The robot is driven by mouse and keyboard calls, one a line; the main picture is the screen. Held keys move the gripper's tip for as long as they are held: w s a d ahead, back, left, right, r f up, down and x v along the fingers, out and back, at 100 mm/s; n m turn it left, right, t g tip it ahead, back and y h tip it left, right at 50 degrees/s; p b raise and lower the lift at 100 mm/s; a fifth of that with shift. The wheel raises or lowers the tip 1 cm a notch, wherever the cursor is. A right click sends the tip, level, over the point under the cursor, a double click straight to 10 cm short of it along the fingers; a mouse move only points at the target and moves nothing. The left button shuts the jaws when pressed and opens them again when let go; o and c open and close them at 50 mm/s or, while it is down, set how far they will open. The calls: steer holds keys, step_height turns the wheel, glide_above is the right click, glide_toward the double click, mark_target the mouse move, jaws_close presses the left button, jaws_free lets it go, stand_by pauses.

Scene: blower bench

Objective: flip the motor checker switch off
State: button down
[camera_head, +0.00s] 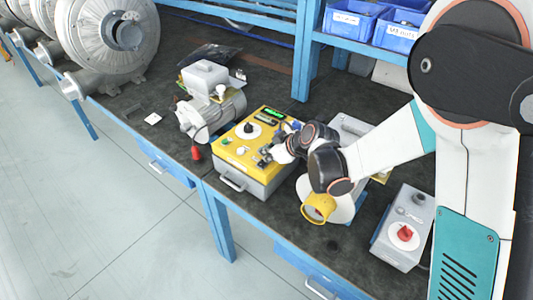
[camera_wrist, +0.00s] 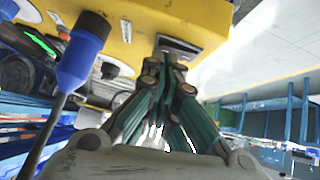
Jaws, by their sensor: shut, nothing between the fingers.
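The motor checker (camera_head: 236,150) is a grey box with a yellow top panel, standing on the dark bench; the panel also fills the top of the wrist view (camera_wrist: 205,14). A dark rocker-like switch (camera_wrist: 178,44) is set in the panel near its edge; its on/off position is hard to make out. My gripper (camera_wrist: 166,58) is shut and empty, its fingertips right at this switch; I cannot tell whether they touch it. In the head view my gripper (camera_head: 268,154) is over the right part of the panel, partly hiding it.
A blue plug with a cable (camera_wrist: 84,48) stands from the panel, left of my gripper. A grey motor (camera_head: 212,115) is left of the checker. A grey box with a red knob (camera_head: 404,233) stands at the right. Blue bins (camera_head: 350,20) are behind.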

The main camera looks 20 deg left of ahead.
mark_target(263, 165)
steer(key=shift+w+f, duration=0.1)
steer(key=shift+f, duration=0.2)
steer(key=shift+s+a+r, duration=0.1)
steer(key=shift+s+a, duration=0.2)
steer(key=shift+s, duration=0.45)
steer(key=r+p, duration=0.1)
steer(key=r, duration=0.1)
steer(key=r+p, duration=0.1)
steer(key=r, duration=0.1)
steer(key=shift+s+a+r, duration=0.15)
steer(key=shift+s+r, duration=0.05)
steer(key=shift+r, duration=0.1)
steer(key=p+v, duration=0.2)
steer(key=v, duration=0.7)
steer(key=shift+s+d+p, duration=0.2)
steer(key=shift+d+p, duration=0.2)
steer(key=shift+d, duration=0.05)
